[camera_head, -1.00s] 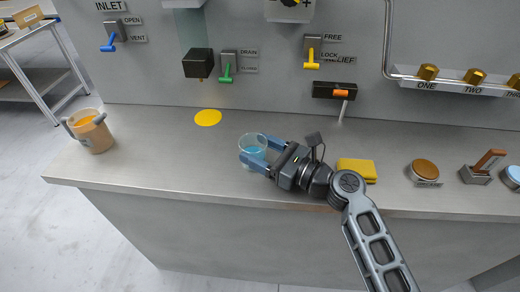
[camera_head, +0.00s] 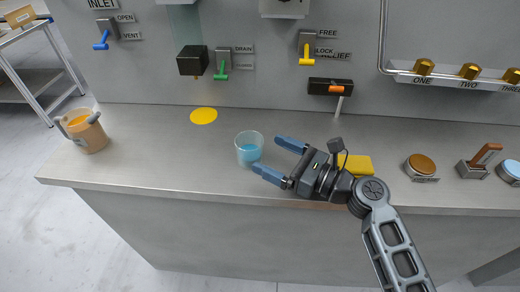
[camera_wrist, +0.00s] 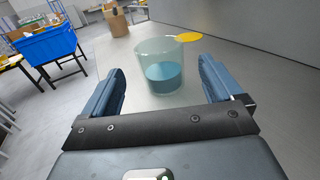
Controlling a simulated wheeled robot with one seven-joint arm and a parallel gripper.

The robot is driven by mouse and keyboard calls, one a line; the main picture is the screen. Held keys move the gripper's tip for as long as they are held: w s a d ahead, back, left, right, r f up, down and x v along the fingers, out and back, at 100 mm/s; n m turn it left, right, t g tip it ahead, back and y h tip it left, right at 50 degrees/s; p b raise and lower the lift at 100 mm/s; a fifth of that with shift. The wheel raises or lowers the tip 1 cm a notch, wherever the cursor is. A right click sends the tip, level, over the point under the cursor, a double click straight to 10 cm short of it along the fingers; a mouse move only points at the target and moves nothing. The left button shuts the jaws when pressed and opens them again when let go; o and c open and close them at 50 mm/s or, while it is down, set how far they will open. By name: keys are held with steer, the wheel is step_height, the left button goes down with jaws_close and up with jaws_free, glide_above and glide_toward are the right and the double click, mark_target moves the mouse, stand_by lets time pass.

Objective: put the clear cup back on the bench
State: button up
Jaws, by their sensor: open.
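The clear cup (camera_head: 249,149) stands upright on the grey bench (camera_head: 190,165) and holds blue liquid. My gripper (camera_head: 272,158) is open and empty, just to the right of the cup, with its fingertips pointing at it. In the wrist view the cup (camera_wrist: 159,68) is ahead, between and beyond the two spread blue fingers (camera_wrist: 162,85). The fingers appear clear of the cup.
A yellow disc (camera_head: 204,116) lies behind the cup to the left. An orange-brown pitcher (camera_head: 84,131) stands at the left end. A yellow sponge-like block (camera_head: 356,165) is behind my wrist. A round brown-topped item (camera_head: 421,167) sits farther right. Bench left of the cup is clear.

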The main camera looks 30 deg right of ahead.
steer(key=v, duration=0.7)
steer(key=shift+b, duration=0.35)
